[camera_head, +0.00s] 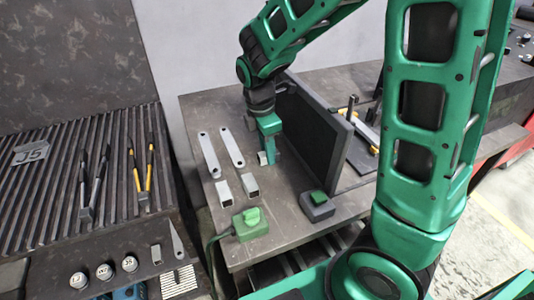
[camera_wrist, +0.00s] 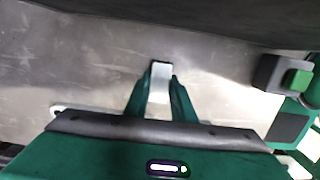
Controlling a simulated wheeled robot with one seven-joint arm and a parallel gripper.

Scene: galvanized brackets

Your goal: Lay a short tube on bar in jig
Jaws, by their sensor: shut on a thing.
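My gripper (camera_head: 268,150) is low over the left part of the steel table, beside a dark upright panel. In the wrist view my gripper (camera_wrist: 160,92) has its two green fingers closed on a short pale tube (camera_wrist: 161,71). The same tube shows small at the fingertips in the head view (camera_head: 262,158). Whether it touches the table is hard to tell. Two more short tubes (camera_head: 224,193) (camera_head: 250,186) lie on the table nearer the front. Two long flat bars with end holes (camera_head: 209,155) (camera_head: 232,147) lie behind them. Beyond the panel, a fixture with yellow parts (camera_head: 365,130) is partly hidden by my arm; I cannot tell whether it is the jig.
The dark panel (camera_head: 317,128) stands close to the right of my gripper and divides the table. A grey box with a green button (camera_head: 318,203) and a green switch box (camera_head: 250,224) sit at the front. A ribbed bench (camera_head: 60,190) with pliers-like tools stands left.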

